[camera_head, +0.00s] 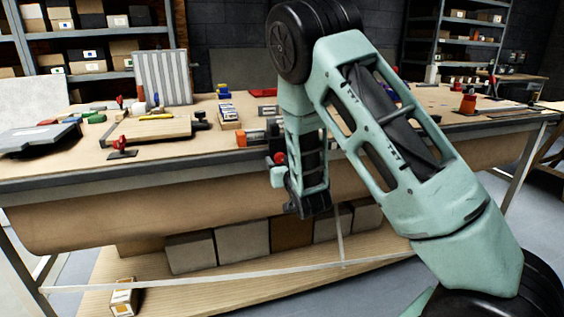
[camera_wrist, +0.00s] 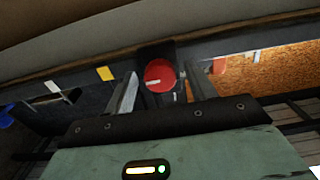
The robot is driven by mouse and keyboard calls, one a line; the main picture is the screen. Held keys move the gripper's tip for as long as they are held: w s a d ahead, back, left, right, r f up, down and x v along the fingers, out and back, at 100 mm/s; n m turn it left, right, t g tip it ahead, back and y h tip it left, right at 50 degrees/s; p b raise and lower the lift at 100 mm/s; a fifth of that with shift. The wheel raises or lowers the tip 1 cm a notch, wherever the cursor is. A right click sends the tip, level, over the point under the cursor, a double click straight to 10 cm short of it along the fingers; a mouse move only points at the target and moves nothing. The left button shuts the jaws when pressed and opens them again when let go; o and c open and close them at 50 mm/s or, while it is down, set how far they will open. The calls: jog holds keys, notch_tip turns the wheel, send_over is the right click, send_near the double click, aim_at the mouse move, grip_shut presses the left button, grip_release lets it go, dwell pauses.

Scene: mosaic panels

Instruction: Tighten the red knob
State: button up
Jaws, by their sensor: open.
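The red knob (camera_wrist: 160,75) shows as a round red disc with a pale mark in the wrist view, in front of a dark mount. My gripper (camera_wrist: 161,80) is open, with one finger to the left of the knob and one to its right. Gaps show between the fingers and the knob, and I cannot tell the distance in depth. In the head view a small red part, seemingly the same knob (camera_head: 279,158), shows at the bench's front edge beside my wrist. My arm hides much of that area.
The wooden workbench (camera_head: 60,172) carries a grey case (camera_head: 38,138), a wooden board (camera_head: 150,131), a red clamp (camera_head: 121,143) and an orange-ended tool (camera_head: 242,139) near the front edge. Boxes (camera_head: 190,252) stand on the shelf below. Open floor lies in front.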

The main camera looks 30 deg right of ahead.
jog(key=shift+c, duration=0.4)
jog(key=c, duration=0.9)
jog(key=shift+f+m+b, duration=0.1)
jog(key=shift+m+b, duration=0.3)
jog(key=shift+b, duration=0.1)
jog(key=m+b, duration=2)
jog(key=shift+f+m, duration=0.1)
jog(key=shift+m, duration=0.2)
jog(key=shift+m+b, duration=0.9)
jog(key=shift+m, duration=0.4)
